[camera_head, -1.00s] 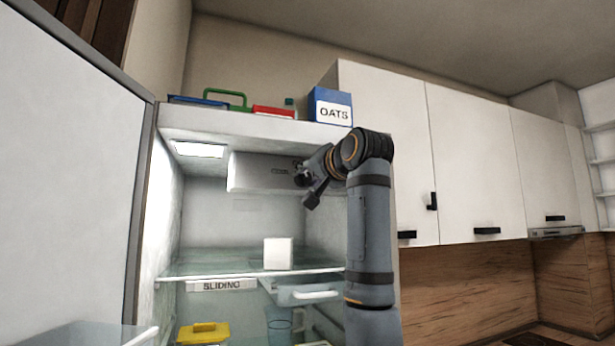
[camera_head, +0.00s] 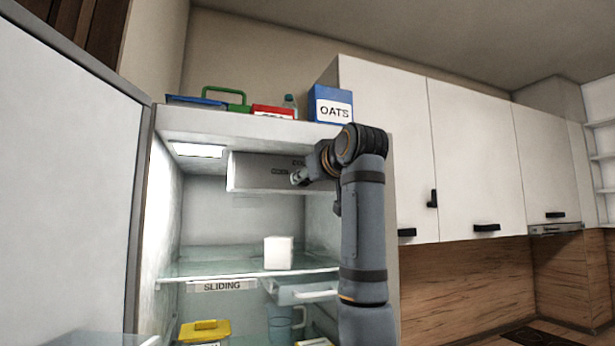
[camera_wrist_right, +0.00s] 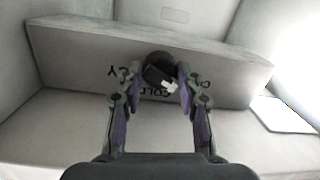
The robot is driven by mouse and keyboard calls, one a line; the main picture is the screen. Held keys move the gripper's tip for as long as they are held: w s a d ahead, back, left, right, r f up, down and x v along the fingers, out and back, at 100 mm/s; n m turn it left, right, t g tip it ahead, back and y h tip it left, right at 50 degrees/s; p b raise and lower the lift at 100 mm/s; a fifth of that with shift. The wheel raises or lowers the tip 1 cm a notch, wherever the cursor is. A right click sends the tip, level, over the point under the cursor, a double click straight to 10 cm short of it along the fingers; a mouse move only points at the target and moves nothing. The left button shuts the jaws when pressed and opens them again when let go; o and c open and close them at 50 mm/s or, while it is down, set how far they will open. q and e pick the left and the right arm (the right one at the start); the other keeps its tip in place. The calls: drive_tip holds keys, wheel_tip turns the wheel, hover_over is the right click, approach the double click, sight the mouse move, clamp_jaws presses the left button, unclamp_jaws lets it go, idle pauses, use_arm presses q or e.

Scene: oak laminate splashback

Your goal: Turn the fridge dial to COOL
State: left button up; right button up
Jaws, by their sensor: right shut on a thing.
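The dial (camera_wrist_right: 157,70) is a dark round knob with a white pointer mark, on the front of a grey control box (camera_wrist_right: 225,72) under the fridge ceiling. In the right wrist view, the pointer mark sits low and right on the knob, by the printed COLD. Other labels around it are partly covered by the fingers. My right gripper (camera_wrist_right: 159,84) is shut on the dial, one finger on each side. In the head view, my right gripper (camera_head: 302,177) is at the box (camera_head: 262,174) and hides the dial. My left gripper is not in view.
The fridge door (camera_head: 65,190) stands open at left. Below the box, a glass shelf (camera_head: 215,264) carries a white block (camera_head: 278,253). A SLIDING label (camera_head: 222,286) and a drawer (camera_head: 303,290) are lower. An OATS box (camera_head: 330,104) stands on top of the fridge.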

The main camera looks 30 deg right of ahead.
drive_tip(key=shift+f+n, duration=0.15)
drive_tip(key=shift+n, duration=0.35)
drive_tip(key=o, duration=1.2)
drive_tip(key=shift+s, duration=0.15)
drive_tip(key=v, duration=1.1)
drive_tip(key=shift+s+a+r, duration=0.15)
drive_tip(key=shift+s+r, duration=0.05)
drive_tip(key=shift+s, duration=0.2)
